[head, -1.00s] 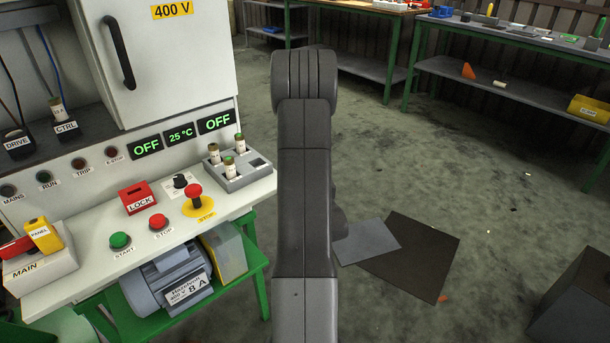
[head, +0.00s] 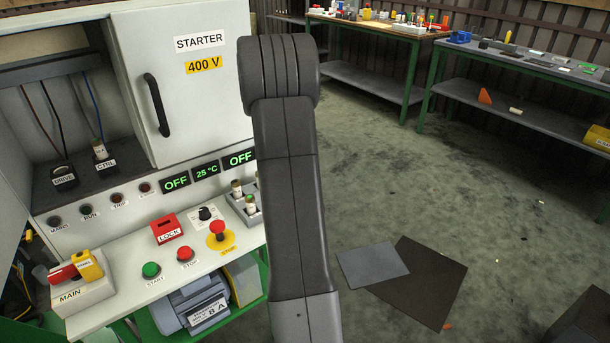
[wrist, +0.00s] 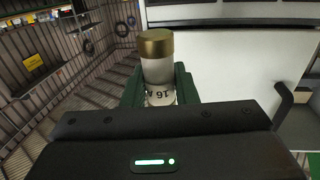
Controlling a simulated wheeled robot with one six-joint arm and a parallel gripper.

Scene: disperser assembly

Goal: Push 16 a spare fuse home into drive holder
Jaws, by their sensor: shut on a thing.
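In the wrist view my gripper (wrist: 160,88) is shut on a pale fuse (wrist: 158,68) with a brass cap, marked "16 A". The fuse stands up between the green fingers, its lower end hidden by the gripper body. In the head view the dark DRIVE holder (head: 64,176) sits at the left inside the open starter cabinet, with no fuse seen in it. The CTRL holder (head: 104,162) beside it carries a fuse (head: 99,148). The head view does not show my gripper, and the holder cannot be made out in the wrist view.
The open cabinet door (head: 190,90) stands right of the holders. Wires hang above them. The grey fuse rack (head: 256,220) with fuses is partly behind my arm. Buttons, a red LOCK block (head: 168,229) and the MAIN switch (head: 82,285) occupy the ledge. Floor at right is mostly open.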

